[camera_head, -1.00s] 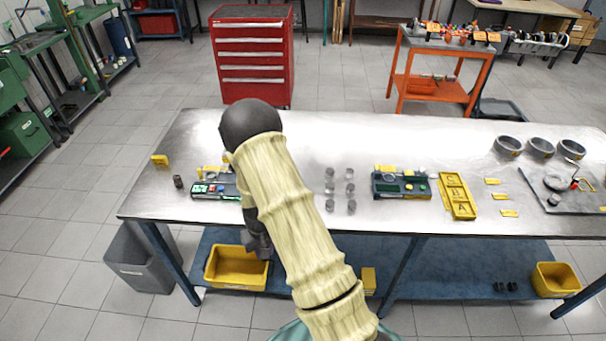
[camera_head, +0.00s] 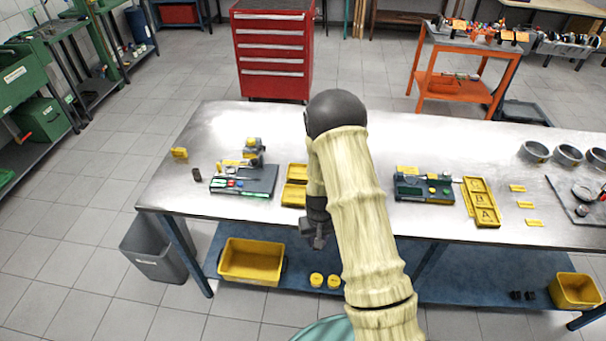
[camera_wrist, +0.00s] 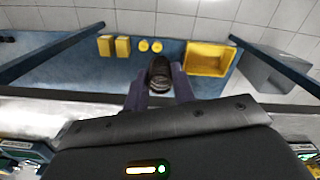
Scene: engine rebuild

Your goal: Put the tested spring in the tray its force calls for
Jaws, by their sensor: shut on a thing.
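My gripper (camera_head: 317,233) hangs at the table's front edge, fingers down. In the wrist view its fingers (camera_wrist: 160,88) are shut on a dark coiled spring (camera_wrist: 160,73). The spring cannot be made out in the head view. Two yellow trays (camera_head: 293,195) stand one behind the other on the table, just left of my arm; any labels on them are unreadable. A grey tester (camera_head: 262,181) with green and red parts is farther left. A yellow tray with lettered compartments (camera_head: 480,201), B and A readable, lies right of my arm, beside another grey device (camera_head: 424,189).
A small dark cylinder (camera_head: 197,174) and a yellow tag (camera_head: 180,153) are at the table's left end. Grey rings (camera_head: 534,152) and small yellow plates stand right. Below, the blue shelf holds a yellow bin (camera_head: 251,262) and two round yellow things (camera_head: 325,281). A grey bin (camera_head: 157,250) stands on the floor.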

